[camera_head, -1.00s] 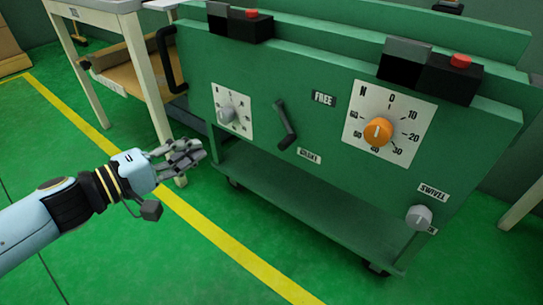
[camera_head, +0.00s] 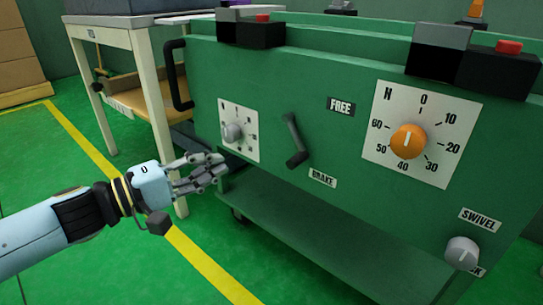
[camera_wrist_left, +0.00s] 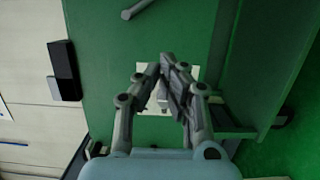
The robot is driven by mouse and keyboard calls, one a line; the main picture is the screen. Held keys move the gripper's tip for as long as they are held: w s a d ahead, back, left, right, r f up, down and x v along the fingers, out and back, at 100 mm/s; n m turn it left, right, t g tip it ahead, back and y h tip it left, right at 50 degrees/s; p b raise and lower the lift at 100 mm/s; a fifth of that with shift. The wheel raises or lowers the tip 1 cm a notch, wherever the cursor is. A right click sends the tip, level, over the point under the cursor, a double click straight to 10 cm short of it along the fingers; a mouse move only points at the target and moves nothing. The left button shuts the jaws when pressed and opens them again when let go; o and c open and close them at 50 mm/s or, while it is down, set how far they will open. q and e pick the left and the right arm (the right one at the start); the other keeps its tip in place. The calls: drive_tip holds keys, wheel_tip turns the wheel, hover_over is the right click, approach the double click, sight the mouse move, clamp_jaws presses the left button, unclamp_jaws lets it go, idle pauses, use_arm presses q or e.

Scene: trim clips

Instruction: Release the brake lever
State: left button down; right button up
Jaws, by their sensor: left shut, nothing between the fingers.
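The brake lever (camera_head: 294,142) is a dark grey crank on the green cart's front panel. Its free end points down, nearer the BRAKE label (camera_head: 322,179) than the FREE label (camera_head: 341,106) at its upper right. The lever's end also shows at the top edge of the left wrist view (camera_wrist_left: 138,9). My left gripper (camera_head: 222,166) is shut and empty, left of and below the lever and apart from it. In the left wrist view its fingertips (camera_wrist_left: 166,64) meet in front of a white plate, partly hiding it. My right gripper is not in view.
A grey knob (camera_head: 232,132) on a white plate sits left of the lever. An orange dial (camera_head: 408,141) and a SWIVEL knob (camera_head: 462,251) are to the right. A black handle (camera_head: 176,75) juts from the cart's left end. A table (camera_head: 142,40) stands behind left.

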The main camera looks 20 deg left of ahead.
use_arm(q)
drive_tip(key=w+d, duration=0.2)
drive_tip(key=w+d+b, duration=0.1)
drive_tip(key=w+d, duration=0.1)
drive_tip(key=d, duration=0.1)
drive_tip(key=w+d, duration=0.2)
drive_tip(key=d, duration=0.1)
drive_tip(key=shift+w+d, duration=0.2)
drive_tip(key=shift+w, duration=0.15)
drive_tip(key=shift+s+d, duration=0.15)
drive_tip(key=shift+d, duration=0.2)
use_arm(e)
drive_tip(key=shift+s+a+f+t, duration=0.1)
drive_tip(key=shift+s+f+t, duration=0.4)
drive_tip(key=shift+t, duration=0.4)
use_arm(q)
drive_tip(key=shift+d+n, duration=0.1)
drive_tip(key=shift+n, duration=0.2)
drive_tip(key=shift+d+b, duration=0.15)
drive_tip(key=shift+b, duration=0.15)
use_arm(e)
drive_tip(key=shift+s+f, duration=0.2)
